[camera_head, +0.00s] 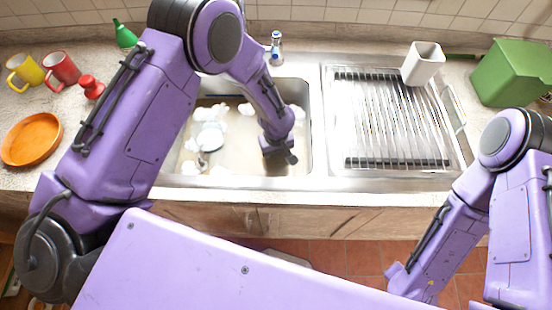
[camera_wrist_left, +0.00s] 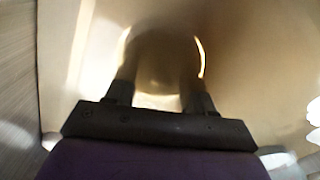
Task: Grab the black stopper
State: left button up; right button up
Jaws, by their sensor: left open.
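My left gripper (camera_head: 280,153) reaches down into the sink basin (camera_head: 306,140), near its right front part. In the left wrist view the two dark fingers of my left gripper (camera_wrist_left: 159,80) are apart. Between and beyond them is a blurred, round, brownish shape (camera_wrist_left: 160,62) with bright curved edges. I cannot tell whether it is the black stopper or the drain around it. No black stopper shows clearly in the head view, where my arm and the cloudy water hide part of the basin. My right gripper is out of view.
White foam and a pale dish (camera_head: 210,137) are in the basin's left half. A ribbed drainboard (camera_head: 395,120) with a white cup (camera_head: 422,63) is on the right. Mugs (camera_head: 62,69) and an orange plate (camera_head: 32,139) stand left.

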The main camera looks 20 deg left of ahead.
pick_arm(q)
grip_shut()
jog(key=shift+r, duration=0.1)
